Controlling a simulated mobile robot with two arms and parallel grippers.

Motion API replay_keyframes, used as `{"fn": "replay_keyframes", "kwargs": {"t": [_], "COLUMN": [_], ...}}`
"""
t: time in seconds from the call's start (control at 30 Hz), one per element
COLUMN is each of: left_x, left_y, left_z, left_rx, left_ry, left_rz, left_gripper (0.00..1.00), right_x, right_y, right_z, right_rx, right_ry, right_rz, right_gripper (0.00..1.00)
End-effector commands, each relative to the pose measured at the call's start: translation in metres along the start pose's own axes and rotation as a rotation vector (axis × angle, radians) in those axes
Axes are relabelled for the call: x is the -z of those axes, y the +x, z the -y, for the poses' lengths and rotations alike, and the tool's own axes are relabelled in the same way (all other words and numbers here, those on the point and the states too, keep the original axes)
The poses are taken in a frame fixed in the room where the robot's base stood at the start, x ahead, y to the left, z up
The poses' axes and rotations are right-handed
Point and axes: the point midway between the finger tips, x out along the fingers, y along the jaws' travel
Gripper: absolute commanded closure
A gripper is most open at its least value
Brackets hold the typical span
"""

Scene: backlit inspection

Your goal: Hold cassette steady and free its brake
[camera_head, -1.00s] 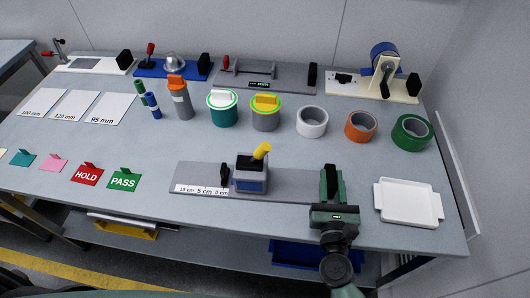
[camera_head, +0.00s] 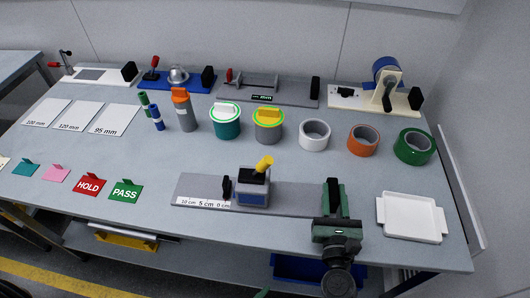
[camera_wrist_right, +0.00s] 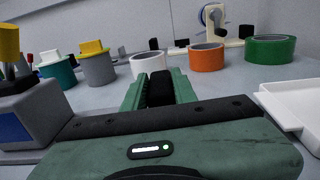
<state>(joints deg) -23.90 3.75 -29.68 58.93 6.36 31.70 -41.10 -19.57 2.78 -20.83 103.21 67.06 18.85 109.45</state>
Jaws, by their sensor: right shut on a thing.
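The cassette, taken as the grey block with a dark blue front (camera_head: 252,190), sits on a long grey base plate (camera_head: 290,199). A yellow lever (camera_head: 264,163) leans up to the right from its top. The cassette also shows at the left edge of the right wrist view (camera_wrist_right: 30,115), partly cut off. My right gripper (camera_head: 332,187) is at the right end of the plate, apart from the cassette. Its green fingers are shut on a black upright block (camera_wrist_right: 159,88), mostly hidden between them. My left gripper is not in view.
A scale strip (camera_head: 203,202) and a black stop (camera_head: 227,187) are left of the cassette. A white tray (camera_head: 411,237) lies right of my gripper. Tape rolls (camera_head: 314,134) and lidded tubs (camera_head: 225,130) stand behind. HOLD (camera_head: 89,184) and PASS (camera_head: 125,190) cards lie left.

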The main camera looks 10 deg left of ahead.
Motion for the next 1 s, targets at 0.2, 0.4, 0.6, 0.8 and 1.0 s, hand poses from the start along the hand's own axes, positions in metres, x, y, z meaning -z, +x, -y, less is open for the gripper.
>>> {"fn": "replay_keyframes", "kwargs": {"t": [0.2, 0.4, 0.6, 0.8, 1.0], "left_x": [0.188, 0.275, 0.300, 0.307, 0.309], "left_y": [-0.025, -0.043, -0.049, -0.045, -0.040], "left_z": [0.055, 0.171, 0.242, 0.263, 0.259], "left_rx": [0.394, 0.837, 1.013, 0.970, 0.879], "left_ry": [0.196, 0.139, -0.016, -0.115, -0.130], "left_rz": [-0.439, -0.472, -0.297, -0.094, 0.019], "left_gripper": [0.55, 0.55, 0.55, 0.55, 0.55], "right_x": [0.004, 0.005, 0.005, 0.005, 0.005], "right_y": [-0.001, -0.002, -0.002, -0.001, -0.002], "right_z": [-0.001, -0.001, -0.001, -0.001, -0.001], "right_rx": [-0.003, -0.003, -0.003, -0.003, -0.003], "right_ry": [0.000, 0.000, 0.000, 0.000, 0.000], "right_rz": [-0.009, -0.009, -0.009, -0.010, -0.010], "right_gripper": [1.00, 1.00, 1.00, 1.00, 1.00]}}
